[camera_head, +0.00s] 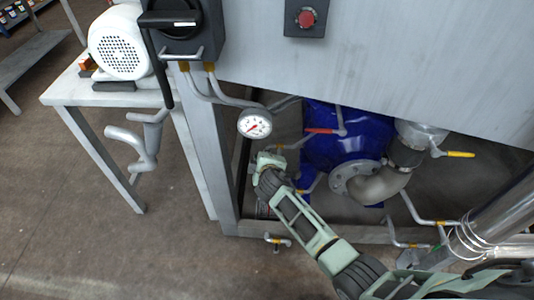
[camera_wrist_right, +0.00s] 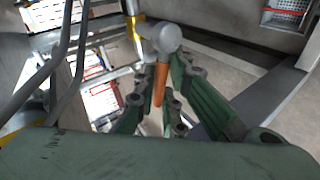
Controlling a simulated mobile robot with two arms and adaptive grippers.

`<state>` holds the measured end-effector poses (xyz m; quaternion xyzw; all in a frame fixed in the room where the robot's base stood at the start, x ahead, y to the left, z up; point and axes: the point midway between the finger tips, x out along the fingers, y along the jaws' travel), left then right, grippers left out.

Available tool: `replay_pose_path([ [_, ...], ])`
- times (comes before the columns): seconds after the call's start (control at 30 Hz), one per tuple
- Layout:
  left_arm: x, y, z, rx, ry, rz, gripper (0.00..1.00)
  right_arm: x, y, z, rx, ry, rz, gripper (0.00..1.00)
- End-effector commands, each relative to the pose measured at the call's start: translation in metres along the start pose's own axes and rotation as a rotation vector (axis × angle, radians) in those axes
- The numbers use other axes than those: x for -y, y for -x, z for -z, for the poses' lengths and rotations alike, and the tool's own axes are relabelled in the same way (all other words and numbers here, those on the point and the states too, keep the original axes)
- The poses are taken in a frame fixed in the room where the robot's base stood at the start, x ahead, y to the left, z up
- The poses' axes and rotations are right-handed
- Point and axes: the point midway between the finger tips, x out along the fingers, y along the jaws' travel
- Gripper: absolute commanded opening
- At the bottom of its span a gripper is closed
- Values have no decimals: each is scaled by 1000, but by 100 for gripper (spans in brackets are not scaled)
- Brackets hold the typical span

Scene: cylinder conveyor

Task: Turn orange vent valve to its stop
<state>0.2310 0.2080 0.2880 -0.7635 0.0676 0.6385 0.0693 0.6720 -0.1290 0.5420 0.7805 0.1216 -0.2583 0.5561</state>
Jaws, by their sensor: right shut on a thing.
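The orange valve handle (camera_wrist_right: 160,84) shows in the right wrist view, running down from a rounded grey valve body (camera_wrist_right: 160,40) on a thin pipe. My right gripper (camera_wrist_right: 164,92) has its green fingers on both sides of this handle and is shut on it. In the head view my right gripper (camera_head: 268,164) reaches into the opening of the grey cabinet, just below the pressure gauge. There the gripper hides the handle. My left gripper is not in view.
A white gauge (camera_head: 255,124) hangs close above the gripper. A blue tank (camera_head: 350,140) stands to its right, with a red lever (camera_head: 320,131) and a yellow lever (camera_head: 460,154) nearby. The grey cabinet frame (camera_head: 226,180) is close on the left.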

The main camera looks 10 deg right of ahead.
Motion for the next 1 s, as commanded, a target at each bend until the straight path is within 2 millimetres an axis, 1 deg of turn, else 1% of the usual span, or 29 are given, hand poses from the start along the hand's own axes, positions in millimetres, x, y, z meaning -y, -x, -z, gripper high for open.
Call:
replay_pose_path([
  [0.03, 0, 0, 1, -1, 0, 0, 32, 1, -1, 2, 17, 30, 0, 0],
  [0.2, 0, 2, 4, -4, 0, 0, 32, 5, -4, 1, 76, 119, -2, 0],
  [0.4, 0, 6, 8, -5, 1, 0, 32, 8, -6, 0, 122, 187, -2, 0],
  [0.7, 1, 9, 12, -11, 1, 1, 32, 10, -7, -1, 147, 223, -2, 0],
  [1.0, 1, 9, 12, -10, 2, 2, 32, 10, -7, -2, 148, 227, -1, 0],
])
